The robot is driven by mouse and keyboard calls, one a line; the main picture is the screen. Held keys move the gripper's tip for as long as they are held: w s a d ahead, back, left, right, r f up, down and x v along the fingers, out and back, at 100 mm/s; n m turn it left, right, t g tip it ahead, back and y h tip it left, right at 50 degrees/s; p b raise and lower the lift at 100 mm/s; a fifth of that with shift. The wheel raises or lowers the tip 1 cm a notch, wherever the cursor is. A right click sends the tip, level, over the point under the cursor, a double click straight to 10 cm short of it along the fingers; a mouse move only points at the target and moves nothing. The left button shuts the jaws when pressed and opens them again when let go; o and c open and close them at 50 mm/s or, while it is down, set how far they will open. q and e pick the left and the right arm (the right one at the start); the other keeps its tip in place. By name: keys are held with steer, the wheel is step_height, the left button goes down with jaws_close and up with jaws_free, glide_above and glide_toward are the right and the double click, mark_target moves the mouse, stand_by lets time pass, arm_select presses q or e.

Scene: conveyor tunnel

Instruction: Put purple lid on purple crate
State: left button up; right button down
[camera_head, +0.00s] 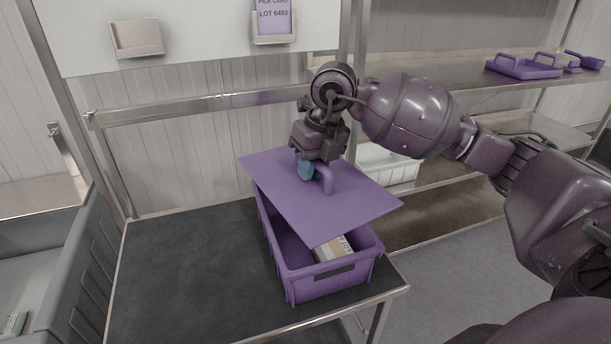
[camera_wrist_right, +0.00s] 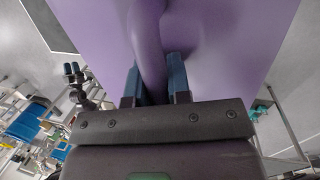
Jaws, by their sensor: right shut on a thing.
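The purple lid (camera_head: 295,192) is a flat sheet with a raised handle. It hangs over the purple crate (camera_head: 330,284), turned askew to it, so the near end of the crate shows open. I cannot tell whether lid and crate touch. A light box with print (camera_head: 333,247) lies inside the crate. My right gripper (camera_head: 308,172) is above the lid, shut on its handle. The handle shows between the blue fingers in the right wrist view (camera_wrist_right: 155,85).
The crate stands on a dark-topped metal table (camera_head: 180,270), with free room to its left. A grey bin (camera_head: 80,270) is at the left. Behind, a shelf (camera_head: 450,95) holds a purple tray (camera_head: 524,68), with a white bin (camera_head: 385,175) below. Frame posts stand near.

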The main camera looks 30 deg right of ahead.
mark_target(308, 187)
steer(key=shift+w+r+m, duration=0.2)
steer(key=shift+w+m, duration=0.25)
steer(key=shift+m, duration=0.65)
steer(key=shift+b+x, duration=0.65)
steer(key=shift+x, duration=0.25)
step_height(308, 187, down, 3)
steer(key=shift+d+f+b, duration=0.1)
steer(key=shift+f+b, duration=0.1)
steer(key=shift+b, duration=0.65)
steer(key=shift+f, duration=0.3)
arm_select(q)
steer(key=f, duration=0.4)
steer(key=shift+w+a, duration=0.15)
steer(key=shift+a, duration=0.2)
